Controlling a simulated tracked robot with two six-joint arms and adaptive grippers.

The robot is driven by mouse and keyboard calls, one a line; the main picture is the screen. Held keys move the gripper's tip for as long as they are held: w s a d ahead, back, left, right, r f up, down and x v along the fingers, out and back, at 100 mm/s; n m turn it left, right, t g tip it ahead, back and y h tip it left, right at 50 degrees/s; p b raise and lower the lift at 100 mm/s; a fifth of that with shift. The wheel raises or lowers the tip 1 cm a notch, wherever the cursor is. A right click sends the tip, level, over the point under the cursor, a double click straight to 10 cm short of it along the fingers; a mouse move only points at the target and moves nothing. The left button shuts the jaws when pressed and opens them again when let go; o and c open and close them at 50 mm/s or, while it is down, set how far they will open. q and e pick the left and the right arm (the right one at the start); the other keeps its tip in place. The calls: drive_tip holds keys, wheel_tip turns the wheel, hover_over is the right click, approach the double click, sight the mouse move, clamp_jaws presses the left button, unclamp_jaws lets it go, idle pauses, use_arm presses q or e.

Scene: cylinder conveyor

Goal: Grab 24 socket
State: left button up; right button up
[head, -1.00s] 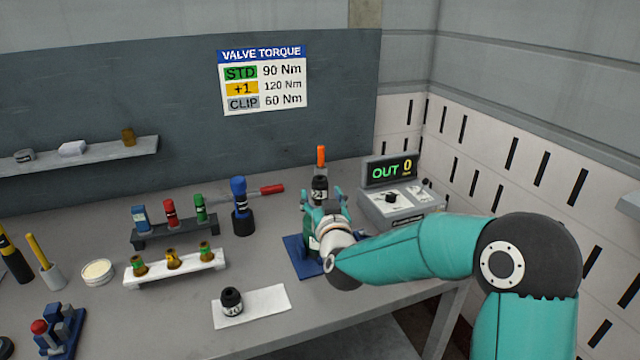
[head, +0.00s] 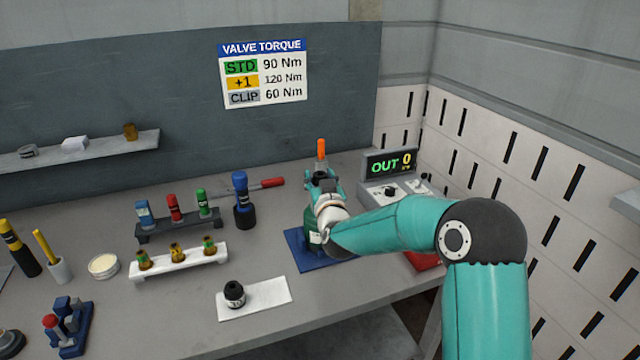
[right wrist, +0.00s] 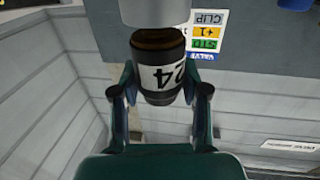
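The 24 socket (right wrist: 163,75) is black with a white band marked 24, seen in the right wrist view between my right gripper's fingers. My right gripper (head: 322,182) is at the back of the bench, above a green body on a blue mat (head: 297,242). In the right wrist view the two fingers (right wrist: 161,85) stand on either side of the socket, and their pads appear to touch it. A grey cylinder (right wrist: 155,10) adjoins the socket's far end. In the head view the gripper mostly hides the socket. My left gripper is not in view.
Another black socket (head: 235,293) stands on a white mat (head: 268,293). Left are a dark rack (head: 180,228) and a white rack (head: 180,262). A blue-topped tool (head: 241,195) stands nearby.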

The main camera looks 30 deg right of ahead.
clamp_jaws()
drive_tip(key=shift+r, duration=0.2)
